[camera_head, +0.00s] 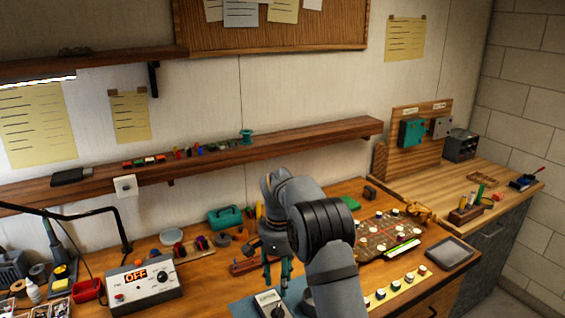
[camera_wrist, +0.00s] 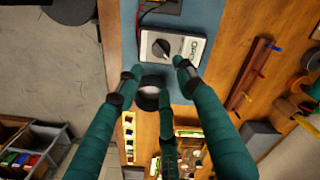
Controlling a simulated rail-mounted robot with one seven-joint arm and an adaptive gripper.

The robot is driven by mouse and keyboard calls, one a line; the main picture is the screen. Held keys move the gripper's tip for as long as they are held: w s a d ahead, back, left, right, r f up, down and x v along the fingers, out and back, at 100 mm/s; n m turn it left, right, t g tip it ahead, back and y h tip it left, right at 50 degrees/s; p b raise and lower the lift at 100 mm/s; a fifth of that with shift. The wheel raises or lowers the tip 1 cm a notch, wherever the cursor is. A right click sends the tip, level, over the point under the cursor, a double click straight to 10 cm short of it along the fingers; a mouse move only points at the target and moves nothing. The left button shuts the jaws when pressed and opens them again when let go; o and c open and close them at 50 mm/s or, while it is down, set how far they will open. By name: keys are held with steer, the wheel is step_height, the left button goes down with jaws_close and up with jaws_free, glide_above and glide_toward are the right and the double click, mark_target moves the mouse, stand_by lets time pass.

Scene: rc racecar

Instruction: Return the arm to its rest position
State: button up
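My arm rises from the lower middle of the head view and bends over the workbench (camera_head: 205,268). My gripper (camera_head: 277,272) hangs fingers down above the front of the bench, near a grey multimeter (camera_head: 268,299) on a blue mat (camera_head: 240,309). In the wrist view my gripper (camera_wrist: 155,78) has its teal fingers spread apart. The multimeter (camera_wrist: 172,47) lies beyond the fingertips, with a dial and a display. A dark round thing with a pale centre (camera_wrist: 150,92) shows between the fingers. I cannot tell what it is, and no grip on it shows.
A control box reading OFF (camera_head: 143,283) and a black lamp arm (camera_head: 90,214) stand to the left. A brown board with small parts (camera_head: 378,238) and a grey tray (camera_head: 450,252) lie to the right. A wooden shelf (camera_head: 310,138) runs along the wall behind my arm.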

mark_target(280, 308)
step_height(280, 308, down, 10)
steer(key=shift+f, duration=0.25)
steer(key=shift+r+p, duration=0.15)
steer(key=shift+p, duration=0.5)
steer(key=shift+n+p, duration=0.8)
steer(key=shift+f, duration=0.25)
